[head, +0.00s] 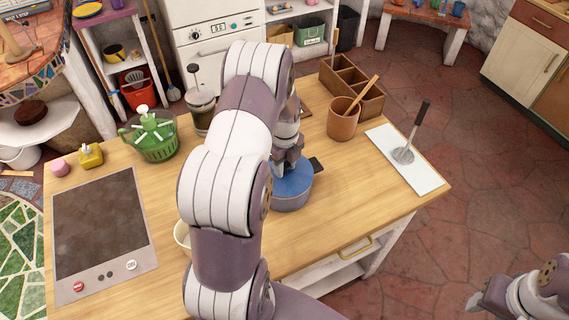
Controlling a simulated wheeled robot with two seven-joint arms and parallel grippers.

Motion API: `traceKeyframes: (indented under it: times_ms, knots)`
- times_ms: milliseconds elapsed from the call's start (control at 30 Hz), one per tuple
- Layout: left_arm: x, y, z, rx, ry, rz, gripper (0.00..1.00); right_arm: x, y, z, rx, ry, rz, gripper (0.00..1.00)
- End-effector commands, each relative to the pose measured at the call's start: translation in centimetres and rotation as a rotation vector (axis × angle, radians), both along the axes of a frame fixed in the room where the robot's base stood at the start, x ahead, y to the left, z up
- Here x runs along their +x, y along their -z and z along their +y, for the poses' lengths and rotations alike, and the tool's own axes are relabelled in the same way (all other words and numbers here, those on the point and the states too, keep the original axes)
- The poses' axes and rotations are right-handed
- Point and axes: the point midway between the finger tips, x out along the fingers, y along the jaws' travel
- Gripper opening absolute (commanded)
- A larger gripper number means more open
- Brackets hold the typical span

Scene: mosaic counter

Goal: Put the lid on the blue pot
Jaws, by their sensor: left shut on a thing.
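The blue pot (292,204) stands on the wooden counter near its front edge, with a dark handle (317,163) to its upper right. A blue lid (297,184) shows at the top of the pot, under the gripper. My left gripper (288,165) comes down from above and is shut on the lid, probably at its knob, which the fingers hide. I cannot tell whether the lid is fully seated or just above the rim. My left arm hides part of the pot's left side. My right gripper (483,300) is at the lower right, away from the counter, its opening unclear.
A brown utensil cup (342,125), a wooden divided box (352,88) and a white board (425,176) with a masher are to the right. A green salad spinner (155,140), a French press (201,108) and a cooktop (100,220) are left. A white bowl (182,236) is partly hidden.

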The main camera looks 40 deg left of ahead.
Motion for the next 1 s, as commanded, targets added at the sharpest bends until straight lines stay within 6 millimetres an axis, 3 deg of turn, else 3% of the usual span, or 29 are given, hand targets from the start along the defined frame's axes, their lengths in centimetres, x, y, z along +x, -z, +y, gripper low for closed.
traceKeyframes:
  times_ms: [300, 333, 400, 600, 700, 1000]
  knots:
    - [0.00, 0.09, 0.00, 0.000, 0.000, 0.000, 0.00, 0.01, -0.03, 0.00, 0.000, 0.000, 0.000, 0.46]
    - [0.00, 0.09, 0.00, 0.000, 0.000, 0.000, 0.44, 0.01, -0.03, 0.00, 0.000, 0.000, 0.000, 0.46]
    - [0.00, 0.08, 0.00, 0.000, 0.000, 0.000, 0.64, 0.00, -0.02, 0.00, 0.000, 0.000, 0.000, 0.46]
    - [-0.01, 0.09, 0.00, 0.000, 0.000, 0.000, 0.64, 0.00, -0.02, 0.00, 0.000, 0.000, 0.000, 0.46]
    - [-0.03, 0.12, -0.01, 0.000, 0.000, 0.001, 0.90, 0.00, -0.02, 0.00, 0.000, 0.000, 0.000, 0.46]
    - [-0.02, -0.01, -0.01, 0.000, 0.000, 0.000, 0.90, 0.01, -0.12, 0.00, 0.000, 0.000, 0.000, 0.46]
